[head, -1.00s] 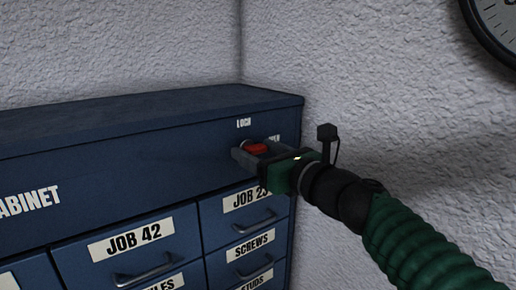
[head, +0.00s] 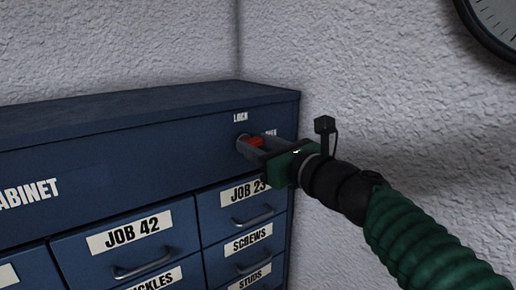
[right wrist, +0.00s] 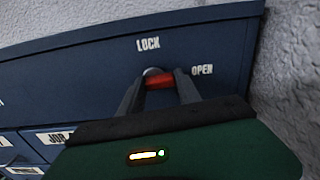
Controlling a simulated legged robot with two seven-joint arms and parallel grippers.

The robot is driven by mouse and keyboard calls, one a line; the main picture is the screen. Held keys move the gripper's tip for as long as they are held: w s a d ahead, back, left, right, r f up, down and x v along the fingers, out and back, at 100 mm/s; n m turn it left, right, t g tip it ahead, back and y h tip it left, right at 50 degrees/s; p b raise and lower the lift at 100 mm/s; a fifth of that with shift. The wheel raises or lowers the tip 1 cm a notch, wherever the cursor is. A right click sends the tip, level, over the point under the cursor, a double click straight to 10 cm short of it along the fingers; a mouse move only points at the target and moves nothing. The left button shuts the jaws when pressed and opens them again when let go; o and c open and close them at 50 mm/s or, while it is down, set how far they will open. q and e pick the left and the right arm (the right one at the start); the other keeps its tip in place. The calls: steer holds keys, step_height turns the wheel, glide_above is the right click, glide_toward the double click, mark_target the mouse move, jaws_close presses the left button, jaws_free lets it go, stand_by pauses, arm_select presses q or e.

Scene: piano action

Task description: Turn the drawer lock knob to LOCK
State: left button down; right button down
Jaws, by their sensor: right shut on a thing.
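The red drawer lock knob (head: 256,141) is on the upper right front of the blue cabinet (head: 130,155), with a grey round part behind it. The LOCK label (head: 240,118) is above it and the OPEN label (right wrist: 202,70) is to its right. My right gripper (head: 250,147) is shut on the knob. In the right wrist view the red knob (right wrist: 159,81) lies between the two grey fingers, its bar roughly level. The fingers partly hide it, so its exact setting is hard to tell. My left gripper is not in view.
Below are closed drawers with handles, such as JOB 42 (head: 130,235) and JOB 23 (head: 249,190). A rough white wall (head: 390,110) stands close behind and right of the cabinet. A round dial (head: 492,25) hangs at the upper right.

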steer(key=n+b, duration=0.2)
steer(key=n, duration=0.1)
steer(key=shift+f+n+b, duration=0.1)
steer(key=shift+n+b, duration=0.3)
steer(key=n+b, duration=0.2)
steer(key=n, duration=0.2)
steer(key=shift+a+n+b, duration=0.1)
steer(key=shift+n+b, duration=0.2)
steer(key=shift+b, duration=0.05)
steer(key=n+b, duration=0.1)
steer(key=n, duration=0.1)
steer(key=n+b, duration=0.1)
steer(key=n, duration=0.1)
steer(key=shift+s+a+r+n+b, duration=0.15)
steer(key=shift+a+r+n+b, duration=0.05)
steer(key=shift+n+b, duration=0.1)
steer(key=shift+s+a+r+n+b, duration=0.1)
steer(key=shift+n+b, duration=0.8)
steer(key=shift+n, duration=1)
steer(key=c, duration=1)
jaws_free()
steer(key=shift+c, duration=0.2)
steer(key=shift+o, duration=1)
steer(key=shift+a, duration=0.15)
